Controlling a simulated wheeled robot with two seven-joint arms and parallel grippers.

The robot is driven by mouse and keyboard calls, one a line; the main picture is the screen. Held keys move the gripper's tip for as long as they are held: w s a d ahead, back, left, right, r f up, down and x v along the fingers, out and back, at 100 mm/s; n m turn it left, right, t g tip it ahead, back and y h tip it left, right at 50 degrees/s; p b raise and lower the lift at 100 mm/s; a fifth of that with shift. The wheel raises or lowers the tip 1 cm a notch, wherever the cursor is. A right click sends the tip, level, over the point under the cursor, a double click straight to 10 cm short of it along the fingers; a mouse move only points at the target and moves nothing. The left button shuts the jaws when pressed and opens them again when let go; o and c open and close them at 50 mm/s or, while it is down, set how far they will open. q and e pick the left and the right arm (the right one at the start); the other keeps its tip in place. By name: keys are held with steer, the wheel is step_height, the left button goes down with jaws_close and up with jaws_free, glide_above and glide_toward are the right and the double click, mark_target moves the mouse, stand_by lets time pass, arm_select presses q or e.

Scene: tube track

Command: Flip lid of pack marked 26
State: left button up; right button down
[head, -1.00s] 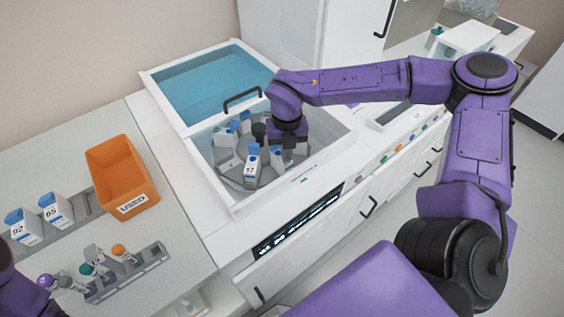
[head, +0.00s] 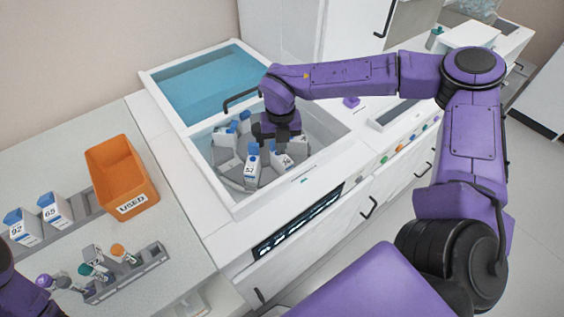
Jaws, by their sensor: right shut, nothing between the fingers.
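Several white packs with blue lids stand in the grey ring of the sunken white basin. One pack marked 57 (head: 252,166) is at the front. Another pack (head: 282,161) stands to its right, its number too small to read for sure. More packs (head: 230,136) stand behind, their numbers hidden, so I cannot tell which is 26. My right gripper (head: 281,139) is shut and empty, pointing down close above the right-hand pack and hiding part of the ring. I cannot tell whether it touches that pack. My left gripper is out of view; only part of my left arm shows.
A blue-floored basin with a black-handled cover (head: 205,85) lies behind. On the left counter are an orange USED bin (head: 122,175), packs 92 (head: 22,228) and 65 (head: 55,211), and a grey rack (head: 128,272) with capped tubes. The basin's white walls surround the ring.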

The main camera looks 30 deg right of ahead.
steer(key=shift+w, duration=0.2)
steer(key=shift+r, duration=0.2)
step_height(320, 180, up, 7)
steer(key=p, duration=0.5)
steer(key=shift+f+p, duration=0.15)
steer(key=shift+p, duration=0.25)
